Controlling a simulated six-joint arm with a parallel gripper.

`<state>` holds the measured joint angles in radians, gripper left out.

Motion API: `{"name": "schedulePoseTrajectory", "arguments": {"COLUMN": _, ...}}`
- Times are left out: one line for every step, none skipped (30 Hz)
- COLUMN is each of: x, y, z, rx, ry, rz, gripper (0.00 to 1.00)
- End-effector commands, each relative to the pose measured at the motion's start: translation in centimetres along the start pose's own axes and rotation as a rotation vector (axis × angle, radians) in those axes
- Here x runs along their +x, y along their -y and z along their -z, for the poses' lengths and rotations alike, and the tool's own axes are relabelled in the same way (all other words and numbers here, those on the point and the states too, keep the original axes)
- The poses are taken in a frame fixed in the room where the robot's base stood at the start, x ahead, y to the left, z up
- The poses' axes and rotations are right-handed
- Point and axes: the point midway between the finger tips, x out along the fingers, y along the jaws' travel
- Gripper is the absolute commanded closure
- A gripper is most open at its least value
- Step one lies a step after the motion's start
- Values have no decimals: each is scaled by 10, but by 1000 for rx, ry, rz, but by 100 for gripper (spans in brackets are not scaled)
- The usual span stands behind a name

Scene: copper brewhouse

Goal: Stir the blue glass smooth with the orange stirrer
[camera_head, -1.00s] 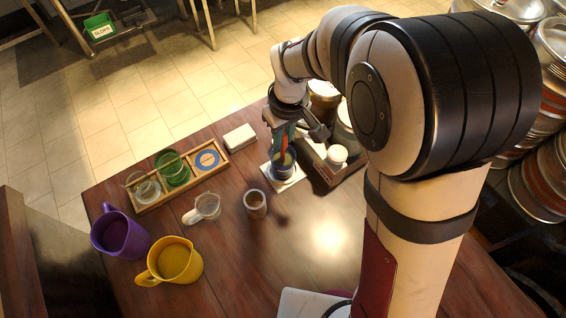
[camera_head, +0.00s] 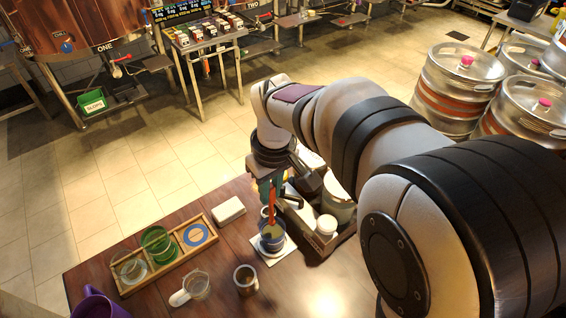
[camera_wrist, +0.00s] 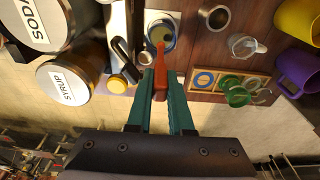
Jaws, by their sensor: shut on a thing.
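My gripper (camera_head: 268,187) is shut on the orange stirrer (camera_head: 272,212), which points down into the blue glass (camera_head: 271,243). The glass stands upright on a white square mat (camera_head: 286,251) near the back of the table. In the wrist view, the stirrer (camera_wrist: 160,72) runs from between my green fingers (camera_wrist: 160,92) to the blue glass (camera_wrist: 161,35). The stirrer's tip lies over or inside the glass's mouth, and its depth is hard to tell. The contents look dull yellow-green, too small to judge how smooth they are.
To the left are a metal cup (camera_head: 245,281), a clear handled cup (camera_head: 193,287), a white block (camera_head: 228,209) and a wooden tray (camera_head: 172,270) holding glasses.

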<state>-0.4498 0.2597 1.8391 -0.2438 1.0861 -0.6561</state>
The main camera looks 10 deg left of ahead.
Motion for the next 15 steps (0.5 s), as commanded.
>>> {"name": "schedulePoseTrajectory", "arguments": {"x": 0, "y": 0, "z": 0, "rx": 0, "ry": 0, "rz": 0, "gripper": 100}}
{"name": "schedulePoseTrajectory", "arguments": {"x": 0, "y": 0, "z": 0, "rx": 0, "ry": 0, "rz": 0, "gripper": 100}}
{"name": "schedulePoseTrajectory", "arguments": {"x": 0, "y": 0, "z": 0, "rx": 0, "ry": 0, "rz": 0, "gripper": 100}}
{"name": "schedulePoseTrajectory", "arguments": {"x": 0, "y": 0, "z": 0, "rx": 0, "ry": 0, "rz": 0, "gripper": 100}}
{"name": "schedulePoseTrajectory", "arguments": {"x": 0, "y": 0, "z": 0, "rx": 0, "ry": 0, "rz": 0, "gripper": 100}}
{"name": "schedulePoseTrajectory", "arguments": {"x": 0, "y": 0, "z": 0, "rx": 0, "ry": 0, "rz": 0, "gripper": 100}}
{"name": "schedulePoseTrajectory", "arguments": {"x": 0, "y": 0, "z": 0, "rx": 0, "ry": 0, "rz": 0, "gripper": 100}}
{"name": "schedulePoseTrajectory", "arguments": {"x": -2, "y": 0, "z": 0, "rx": 0, "ry": -1, "rz": -1, "gripper": 100}}
{"name": "schedulePoseTrajectory", "arguments": {"x": -6, "y": 0, "z": 1, "rx": -1, "ry": -2, "rz": -1, "gripper": 100}}
{"name": "schedulePoseTrajectory", "arguments": {"x": -10, "y": 0, "z": 2, "rx": -1, "ry": -2, "rz": -1, "gripper": 100}}
{"name": "schedulePoseTrajectory", "arguments": {"x": -14, "y": 0, "z": 2, "rx": -1, "ry": -3, "rz": -1, "gripper": 100}}
{"name": "schedulePoseTrajectory", "arguments": {"x": -19, "y": 0, "z": 3, "rx": 0, "ry": -3, "rz": -1, "gripper": 100}}
{"name": "schedulePoseTrajectory", "arguments": {"x": -22, "y": 0, "z": 3, "rx": 0, "ry": -3, "rz": -1, "gripper": 100}}
{"name": "schedulePoseTrajectory", "arguments": {"x": -25, "y": 0, "z": 4, "rx": 0, "ry": -2, "rz": -1, "gripper": 100}}
{"name": "schedulePoseTrajectory", "arguments": {"x": -27, "y": 0, "z": 4, "rx": 0, "ry": -2, "rz": -1, "gripper": 100}}
